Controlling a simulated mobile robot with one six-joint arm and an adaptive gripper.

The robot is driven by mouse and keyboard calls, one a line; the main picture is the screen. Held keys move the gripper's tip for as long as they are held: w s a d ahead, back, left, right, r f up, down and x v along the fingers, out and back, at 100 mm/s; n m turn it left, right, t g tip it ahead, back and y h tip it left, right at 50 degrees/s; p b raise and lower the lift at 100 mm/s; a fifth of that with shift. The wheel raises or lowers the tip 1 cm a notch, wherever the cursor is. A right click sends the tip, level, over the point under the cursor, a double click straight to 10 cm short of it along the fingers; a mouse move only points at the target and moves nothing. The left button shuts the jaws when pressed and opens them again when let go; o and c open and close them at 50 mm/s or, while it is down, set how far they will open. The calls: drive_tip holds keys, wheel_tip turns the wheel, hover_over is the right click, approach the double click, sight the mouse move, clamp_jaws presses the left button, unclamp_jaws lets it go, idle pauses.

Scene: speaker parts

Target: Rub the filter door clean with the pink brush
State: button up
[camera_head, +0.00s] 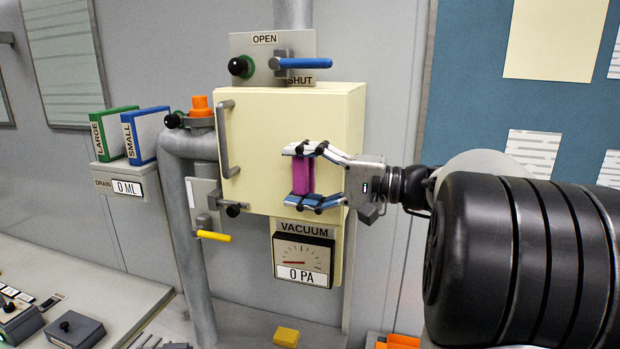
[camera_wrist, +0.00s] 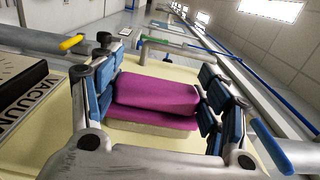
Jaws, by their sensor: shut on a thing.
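The filter door (camera_head: 265,135) is the pale cream front of a box on the wall, with a grey bar handle at its left; it is closed. My gripper (camera_head: 302,177) is in front of the door's right part, with its fingers above and below the pink brush (camera_head: 301,175). It is shut on the brush, which is a magenta block. In the wrist view the brush (camera_wrist: 155,98) lies between the blue finger pads, with the cream door (camera_wrist: 185,70) behind it. I cannot tell whether the brush touches the door. No clear dirt shows on the door.
A vacuum gauge (camera_head: 302,260) reading 0 PA hangs below. A grey pipe (camera_head: 185,210) with an orange cap (camera_head: 200,106) and a yellow lever (camera_head: 214,236) stand left. A yellow block (camera_head: 286,336) lies below.

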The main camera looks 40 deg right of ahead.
sight(306, 160)
drive_tip(key=shift+x, duration=2.5)
drive_tip(key=shift+s+d+r+b, duration=0.2)
drive_tip(key=shift+s+d+r, duration=0.2)
drive_tip(key=shift+s+d, duration=0.3)
drive_tip(key=shift+s+d+r+b, duration=0.15)
drive_tip(key=shift+s+d+r, duration=0.3)
drive_tip(key=shift+s, duration=0.45)
drive_tip(key=shift+v, duration=1.75)
drive_tip(key=shift+r+p, duration=0.45)
drive_tip(key=shift+r, duration=0.2)
drive_tip(key=b+x, duration=0.1)
drive_tip(key=x, duration=0.6)
drive_tip(key=shift+w, duration=0.25)
drive_tip(key=shift+a, duration=0.1)
